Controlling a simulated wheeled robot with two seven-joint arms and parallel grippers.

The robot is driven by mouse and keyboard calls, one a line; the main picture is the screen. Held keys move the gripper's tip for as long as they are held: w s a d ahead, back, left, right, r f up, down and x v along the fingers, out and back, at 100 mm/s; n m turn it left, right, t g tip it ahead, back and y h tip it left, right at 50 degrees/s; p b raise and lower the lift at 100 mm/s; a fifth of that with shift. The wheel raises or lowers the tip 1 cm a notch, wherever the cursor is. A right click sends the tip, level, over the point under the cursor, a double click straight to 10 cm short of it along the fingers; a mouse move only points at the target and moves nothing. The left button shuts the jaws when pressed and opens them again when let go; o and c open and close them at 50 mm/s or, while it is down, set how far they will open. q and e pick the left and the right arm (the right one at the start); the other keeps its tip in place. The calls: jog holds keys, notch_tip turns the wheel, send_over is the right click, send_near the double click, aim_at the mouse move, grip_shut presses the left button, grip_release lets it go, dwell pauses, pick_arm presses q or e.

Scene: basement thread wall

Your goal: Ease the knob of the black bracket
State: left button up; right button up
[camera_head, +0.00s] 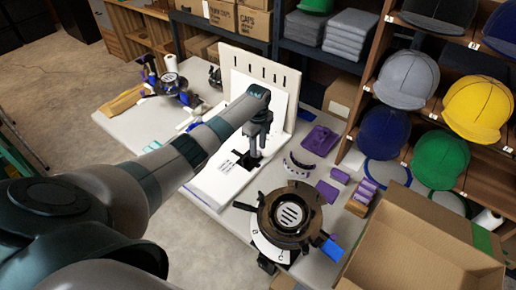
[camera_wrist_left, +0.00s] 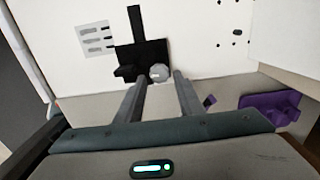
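The black bracket (camera_head: 242,161) lies on a white board in the head view, partly hidden by my left gripper (camera_head: 255,152), which reaches down over it. In the left wrist view the black bracket (camera_wrist_left: 140,54) has a long narrow arm and a wider block. Its round grey knob (camera_wrist_left: 159,72) sits at the block's lower right. The fingers of my left gripper (camera_wrist_left: 161,77) are apart, with the knob appearing between and just beyond their tips. I cannot tell whether they touch it. My right gripper is not in view.
A white upright panel (camera_head: 262,72) with slots stands behind the bracket. A round black-and-chrome device (camera_head: 290,214) stands in front to the right. Purple parts (camera_head: 320,139) lie to the right. An open cardboard box (camera_head: 425,245) and a cap shelf (camera_head: 440,90) bound the right side.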

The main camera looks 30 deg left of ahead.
pick_arm(q)
jog(key=shift+f, duration=0.8)
jog(key=c, duration=0.8)
